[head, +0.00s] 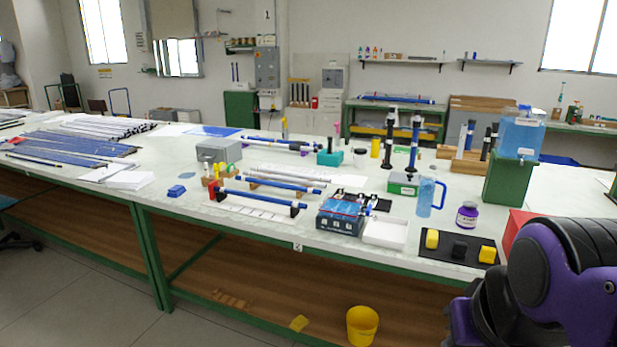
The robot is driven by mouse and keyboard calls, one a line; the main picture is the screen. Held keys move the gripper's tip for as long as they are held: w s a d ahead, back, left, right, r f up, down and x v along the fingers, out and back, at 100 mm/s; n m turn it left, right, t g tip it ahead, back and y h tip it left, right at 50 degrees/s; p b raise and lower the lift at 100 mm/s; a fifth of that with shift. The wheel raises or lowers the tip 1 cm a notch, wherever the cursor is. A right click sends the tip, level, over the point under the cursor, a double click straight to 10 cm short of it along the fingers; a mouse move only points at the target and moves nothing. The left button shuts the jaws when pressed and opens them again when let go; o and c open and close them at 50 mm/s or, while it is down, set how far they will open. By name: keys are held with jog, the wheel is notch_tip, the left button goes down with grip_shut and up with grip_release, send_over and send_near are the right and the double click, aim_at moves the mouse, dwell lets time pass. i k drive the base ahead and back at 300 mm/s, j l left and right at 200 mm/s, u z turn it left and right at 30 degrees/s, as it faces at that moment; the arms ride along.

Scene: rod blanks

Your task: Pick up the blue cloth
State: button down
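A small folded-looking blue piece (176,190) lies on the white table top near its front edge, left of centre; it may be the blue cloth, but it is too small to be sure. A flat blue sheet (212,131) lies farther back on the same table and could also be cloth. Both lie apart from my arm. My purple and black arm fills the lower right corner, and my gripper is not in view.
The long table (150,208) has green legs. Blue rods on stands (257,197) and a grey box (219,149) lie right of the small blue piece. White sheets (128,180) lie to its left. A yellow bucket (362,326) stands below the front edge.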

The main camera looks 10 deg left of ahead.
aim_at(177, 190)
jog(key=u, duration=1.25)
jog(key=i+j+u, duration=0.15)
jog(key=i+u, duration=0.15)
jog(key=i, duration=0.2)
jog(key=i+j+u, duration=0.1)
jog(key=i+u, duration=0.2)
jog(key=i, duration=0.2)
jog(key=i+u, duration=0.3)
jog(key=i, duration=0.85)
jog(key=i+j+z, duration=0.2)
jog(key=i, duration=0.95)
jog(key=i+z, duration=0.2)
jog(key=z, duration=0.15)
jog(key=i+z, duration=0.25)
jog(key=z, duration=0.15)
jog(key=i+z, duration=0.35)
jog(key=j+z, duration=0.4)
jog(key=i+j+z, duration=0.1)
jog(key=j+z, duration=0.3)
